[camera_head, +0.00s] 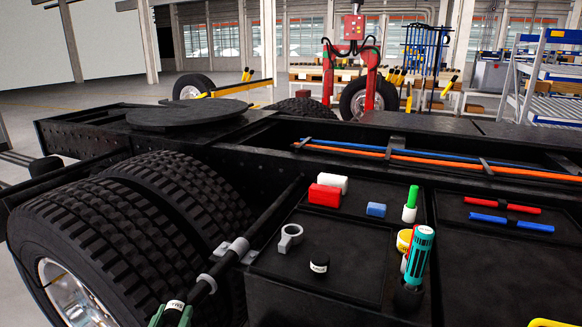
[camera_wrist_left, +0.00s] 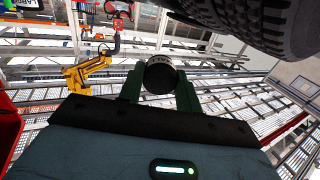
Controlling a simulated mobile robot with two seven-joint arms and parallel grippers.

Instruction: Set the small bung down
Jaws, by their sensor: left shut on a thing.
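The small bung (camera_head: 174,306), black with a white lettered band, shows at the bottom of the head view, beside the big tyres. My left gripper (camera_head: 171,314) has green fingers and is shut on it. In the left wrist view the bung (camera_wrist_left: 160,74) sits between the two green fingers (camera_wrist_left: 159,88), its round black end showing. Another black bung-like piece with a white label (camera_head: 319,263) stands upright on the black tray (camera_head: 345,285), right of my left gripper. My right gripper is not in view.
Large tyres (camera_head: 120,225) stand left. Bare tray surface surrounds the labelled black piece.

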